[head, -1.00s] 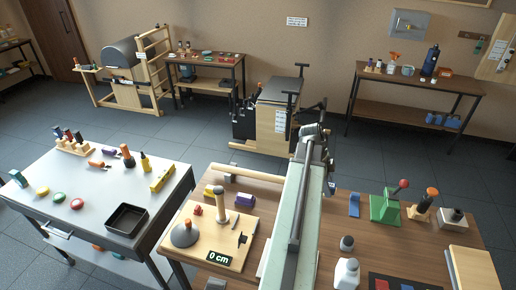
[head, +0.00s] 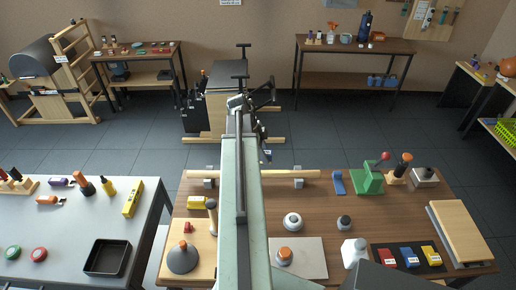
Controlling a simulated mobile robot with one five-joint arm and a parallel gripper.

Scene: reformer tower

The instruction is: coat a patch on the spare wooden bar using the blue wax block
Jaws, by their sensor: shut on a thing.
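My arm rises through the middle of the head view, and my gripper (head: 262,145) hangs at its far end, small and dark. It is shut on a small blue piece (head: 267,154), which looks like the blue wax block; its shape is hard to make out. The spare wooden bar (head: 282,174) lies left to right along the far edge of the brown table, on grey supports (head: 298,183). My arm hides part of its middle. In the picture the gripper tip appears just above and beyond the bar, apart from it.
A grey table (head: 75,225) stands left.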

